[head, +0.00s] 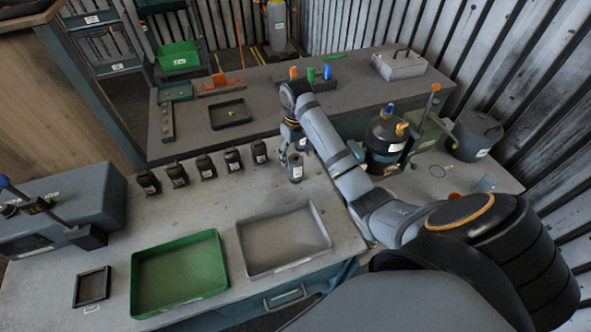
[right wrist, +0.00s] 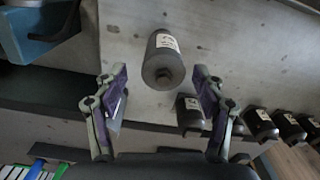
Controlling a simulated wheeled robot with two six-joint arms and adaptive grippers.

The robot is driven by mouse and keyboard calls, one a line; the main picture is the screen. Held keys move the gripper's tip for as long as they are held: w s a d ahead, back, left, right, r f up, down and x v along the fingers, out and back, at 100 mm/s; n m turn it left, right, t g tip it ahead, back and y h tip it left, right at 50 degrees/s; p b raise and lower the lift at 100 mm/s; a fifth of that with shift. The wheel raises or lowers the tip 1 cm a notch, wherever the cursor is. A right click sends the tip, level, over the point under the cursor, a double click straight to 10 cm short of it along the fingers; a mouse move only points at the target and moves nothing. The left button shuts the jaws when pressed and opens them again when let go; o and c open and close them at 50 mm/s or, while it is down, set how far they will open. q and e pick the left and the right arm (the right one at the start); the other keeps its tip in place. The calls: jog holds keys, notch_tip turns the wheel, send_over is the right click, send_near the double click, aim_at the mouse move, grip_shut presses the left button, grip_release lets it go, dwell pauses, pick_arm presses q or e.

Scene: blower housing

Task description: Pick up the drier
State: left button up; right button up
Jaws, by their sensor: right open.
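The drier looks to be the grey cylinder with a white label (head: 295,167) standing on the near bench, at the right end of a row of dark containers. In the right wrist view the drier (right wrist: 162,56) shows its narrower neck end towards the camera, between and just beyond the two fingers. My right gripper (head: 292,148) is above and close to it, open, with nothing held. In the right wrist view, my right gripper (right wrist: 159,80) has a finger at each side, with gaps to the drier. My left gripper is in no view.
Several dark labelled containers (head: 206,167) stand in a row left of the drier; the nearest (right wrist: 190,112) is close to one finger. A green tray (head: 180,312) and a grey tray (head: 284,272) lie in front. A black canister (head: 385,140) stands to the right.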

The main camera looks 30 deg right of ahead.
aim_at(296, 168)
jog(key=shift+w+f, duration=0.1)
jog(key=shift+f, duration=0.7)
jog(key=f+b, duration=0.2)
jog(key=b, duration=0.1)
jog(key=shift+s+a+f, duration=0.2)
jog(key=shift+s+f, duration=0.1)
jog(key=shift+f, duration=0.05)
jog(key=shift+w+f+p, duration=0.15)
jog(key=shift+f+p, duration=0.4)
jog(key=shift+f, duration=0.3)
jog(key=c, duration=0.4)
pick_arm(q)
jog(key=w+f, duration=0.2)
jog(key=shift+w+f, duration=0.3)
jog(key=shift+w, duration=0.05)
pick_arm(e)
grip_shut()
jog(key=shift+r, duration=0.1)
